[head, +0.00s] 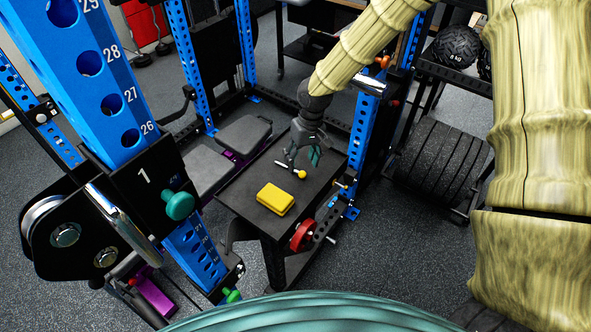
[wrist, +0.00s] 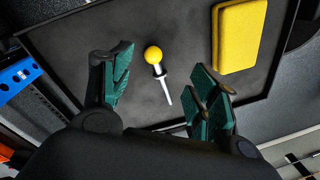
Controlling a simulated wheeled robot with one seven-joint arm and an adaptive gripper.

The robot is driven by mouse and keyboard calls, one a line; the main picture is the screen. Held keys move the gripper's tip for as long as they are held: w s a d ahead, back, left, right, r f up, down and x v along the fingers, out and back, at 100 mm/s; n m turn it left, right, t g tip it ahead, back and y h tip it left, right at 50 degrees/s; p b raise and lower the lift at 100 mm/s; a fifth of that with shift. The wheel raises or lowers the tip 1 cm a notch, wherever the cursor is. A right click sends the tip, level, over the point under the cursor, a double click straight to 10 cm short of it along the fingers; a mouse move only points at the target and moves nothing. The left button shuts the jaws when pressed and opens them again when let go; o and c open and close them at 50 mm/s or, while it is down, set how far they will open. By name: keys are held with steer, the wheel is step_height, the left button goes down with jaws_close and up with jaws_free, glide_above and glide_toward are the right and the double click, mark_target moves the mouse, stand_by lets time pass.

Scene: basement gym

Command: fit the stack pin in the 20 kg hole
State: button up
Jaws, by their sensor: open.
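The stack pin (head: 301,174) has a yellow ball knob and a thin metal shaft. It lies on a black tabletop (head: 240,199). In the wrist view the pin (wrist: 153,55) lies between my spread fingers, knob toward the top and shaft pointing down and slightly right. My gripper (head: 302,158) is open and empty, pointing down at the tabletop near the pin. Its green-padded fingers (wrist: 168,80) stand on either side of the pin, and I see no contact. I cannot make out a 20 kg hole in either view.
A yellow block (head: 275,199) lies on the tabletop near the pin. Blue rack uprights (head: 185,60) and a carriage marked 1 (head: 150,180) stand at the left. A grey bench (head: 207,168) is left of the table. Black plates (head: 435,165) stand at the right.

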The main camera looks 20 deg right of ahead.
mark_target(301, 172)
steer(key=shift+s+f+p, duration=0.15)
steer(key=shift+f+p, duration=0.1)
steer(key=shift+p, duration=0.1)
step_height(301, 172, down, 2)
steer(key=shift+f+p, duration=0.2)
steer(key=shift+p, duration=0.5)
steer(key=shift+a+f+p, duration=0.15)
steer(key=shift+f+p, duration=0.2)
steer(key=shift+f, duration=0.8)
steer(key=shift+c, duration=0.2)
jaws_close()
